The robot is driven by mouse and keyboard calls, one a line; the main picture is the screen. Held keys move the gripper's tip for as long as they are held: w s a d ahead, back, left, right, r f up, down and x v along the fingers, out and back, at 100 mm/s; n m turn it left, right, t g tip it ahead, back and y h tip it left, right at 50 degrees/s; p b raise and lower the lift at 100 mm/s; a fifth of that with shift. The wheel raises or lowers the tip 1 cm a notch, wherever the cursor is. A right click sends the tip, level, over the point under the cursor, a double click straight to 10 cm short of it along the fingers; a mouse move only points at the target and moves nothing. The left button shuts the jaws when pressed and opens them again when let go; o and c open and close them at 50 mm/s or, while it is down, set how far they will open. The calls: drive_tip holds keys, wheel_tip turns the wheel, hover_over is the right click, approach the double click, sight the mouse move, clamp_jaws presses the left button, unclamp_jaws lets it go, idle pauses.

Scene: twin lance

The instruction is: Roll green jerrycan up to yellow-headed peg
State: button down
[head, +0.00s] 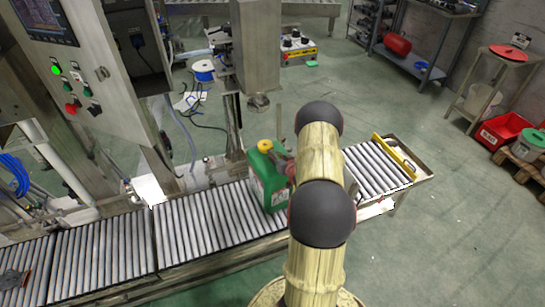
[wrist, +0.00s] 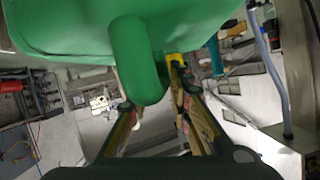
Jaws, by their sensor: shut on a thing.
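The green jerrycan (head: 270,185) stands upright on the roller conveyor, with its yellow cap (head: 264,145) on top. My arm covers its right side in the head view. In the wrist view the jerrycan (wrist: 65,28) fills the top, and its handle (wrist: 135,60) reaches down between the fingers. My gripper (wrist: 155,98) is shut on the jerrycan at this handle. In the head view my gripper (head: 282,156) is partly hidden behind my arm. I cannot make out a yellow-headed peg for certain; my arm hides part of the conveyor.
The roller conveyor (head: 190,230) runs from lower left to right. A yellow bar (head: 396,157) crosses its right end. A grey column (head: 256,48) stands behind the jerrycan, and a control cabinet (head: 75,70) is at left.

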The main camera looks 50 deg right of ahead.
drive_tip(key=shift+s+a+f, duration=0.1)
drive_tip(key=shift+a+f, duration=0.1)
drive_tip(key=shift+f, duration=0.1)
drive_tip(key=shift+s+d+f+m+g+h+b, duration=0.1)
drive_tip(key=shift+s+d+m+g+h+b, duration=0.45)
drive_tip(key=shift+d, duration=0.45)
drive_tip(key=shift+s+m, duration=0.15)
drive_tip(key=shift+m, duration=0.1)
drive_tip(key=shift+s+f, duration=0.1)
drive_tip(key=shift+f, duration=0.05)
drive_tip(key=shift+s+d+f+m+h+b, duration=0.1)
drive_tip(key=shift+s+d+m+h+b, duration=0.1)
drive_tip(key=shift+s+d, duration=0.3)
drive_tip(key=shift+s+d+f+m+h+b, duration=0.15)
drive_tip(key=shift+s+d, duration=0.15)
drive_tip(key=shift+d, duration=0.35)
idle(1.1)
drive_tip(key=c, duration=2)
unclamp_jaws()
drive_tip(key=shift+o, duration=0.8)
drive_tip(key=shift+d, duration=0.1)
drive_tip(key=o, duration=0.6)
drive_tip(key=shift+w+d+r, duration=0.2)
drive_tip(key=shift+w+r, duration=0.05)
drive_tip(key=shift+r, duration=0.3)
